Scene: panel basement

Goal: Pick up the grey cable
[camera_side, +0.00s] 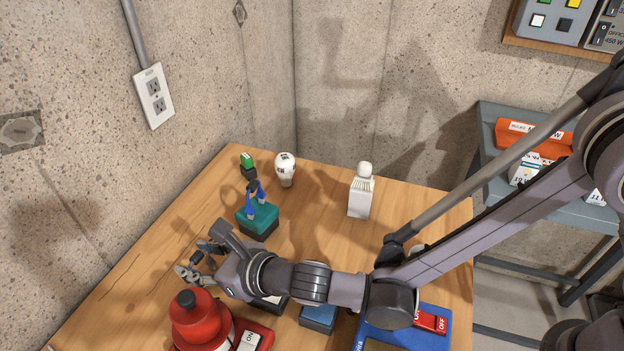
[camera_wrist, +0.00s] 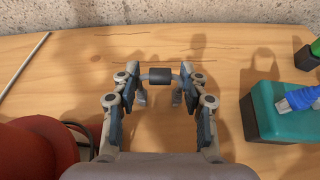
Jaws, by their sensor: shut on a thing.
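My gripper (camera_wrist: 160,78) reaches over the left part of the wooden table and is shut on a short piece. The piece looks like the grey cable (camera_wrist: 160,75), with a dark cylindrical middle and thin grey-blue ends. It lies crosswise between the two fingertips, and its ends are partly hidden by them. In the side view my gripper (camera_side: 194,265) is at the lower left, and the dark middle of the cable (camera_side: 197,257) shows small between the fingers. Shadows of the fingers fall on the table. The exact height above the wood is hard to tell.
A teal block (camera_side: 259,219) with blue clips stands beyond my gripper. A red object (camera_side: 200,322) is close by in front. A thin grey rod (camera_wrist: 24,66) lies left in the wrist view.

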